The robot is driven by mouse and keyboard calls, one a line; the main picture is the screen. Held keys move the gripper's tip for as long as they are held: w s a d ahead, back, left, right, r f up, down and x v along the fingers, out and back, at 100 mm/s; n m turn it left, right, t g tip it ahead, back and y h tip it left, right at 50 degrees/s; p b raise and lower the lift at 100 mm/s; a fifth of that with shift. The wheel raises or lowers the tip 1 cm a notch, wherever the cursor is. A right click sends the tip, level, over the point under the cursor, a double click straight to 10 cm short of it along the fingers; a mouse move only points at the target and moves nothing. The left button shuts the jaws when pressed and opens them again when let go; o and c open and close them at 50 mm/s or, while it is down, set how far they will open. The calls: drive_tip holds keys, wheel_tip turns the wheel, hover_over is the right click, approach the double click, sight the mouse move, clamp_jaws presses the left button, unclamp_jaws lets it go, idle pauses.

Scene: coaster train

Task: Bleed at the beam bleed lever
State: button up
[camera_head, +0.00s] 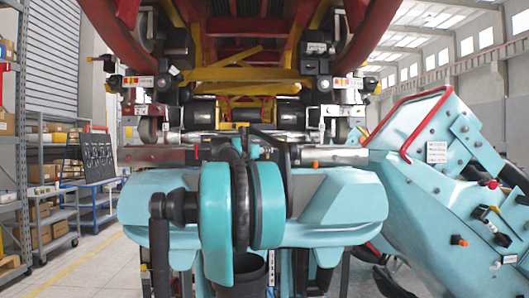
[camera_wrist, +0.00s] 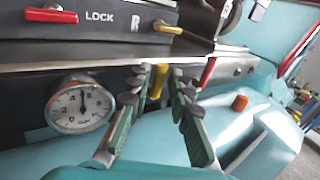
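In the wrist view, a short yellow lever (camera_wrist: 157,82) stands at the edge of the grey metal beam (camera_wrist: 118,66). My gripper (camera_wrist: 161,76) has green fingers with dark pads, spread apart on either side of this lever; I cannot tell whether they touch it. A red lever (camera_wrist: 207,73) sits on the beam to the right. No bleed label is readable, so I cannot tell which is the bleed lever. A round dial gauge (camera_wrist: 80,105) is left of the fingers. In the head view my arm hides the gripper and the beam's middle.
A dark panel (camera_wrist: 105,35) marked LOCK and R, with a red handle (camera_wrist: 50,15) and a yellow handle (camera_wrist: 160,27), is above the beam. An orange knob (camera_wrist: 239,103) is at right. A teal console (camera_head: 425,200) with a red rail stands right; shelves (camera_head: 45,195) stand left.

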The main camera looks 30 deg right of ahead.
drive_tip(key=shift+c, duration=0.6)
clamp_jaws()
drive_tip(key=m+y, duration=0.1)
drive_tip(key=d+m+y, duration=0.1)
drive_tip(key=m, duration=0.1)
drive_tip(key=shift+s+r+g, duration=0.2)
drive_tip(key=shift+s+g, duration=0.1)
drive_tip(key=shift+s, duration=0.05)
drive_tip(key=m+y, duration=0.1)
drive_tip(key=d+m+y, duration=0.1)
drive_tip(key=m, duration=0.1)
drive_tip(key=shift+s+d+f+y, duration=0.1)
drive_tip(key=shift+s+f+y, duration=0.05)
drive_tip(key=shift+s+y, duration=0.25)
drive_tip(key=m+y, duration=0.2)
drive_tip(key=d+t, duration=0.1)
drive_tip(key=shift+s+f+m+y, duration=0.3)
drive_tip(key=shift+f+m+y, duration=0.05)
drive_tip(key=shift+m+y, duration=0.05)
drive_tip(key=m+y, duration=0.1)
drive_tip(key=f+m+t+y, duration=0.1)
drive_tip(key=shift+s+d+f+y, duration=0.1)
drive_tip(key=shift+s+d+y, duration=0.05)
drive_tip(key=shift+d+y, duration=0.2)
drive_tip(key=shift+m+t, duration=0.3)
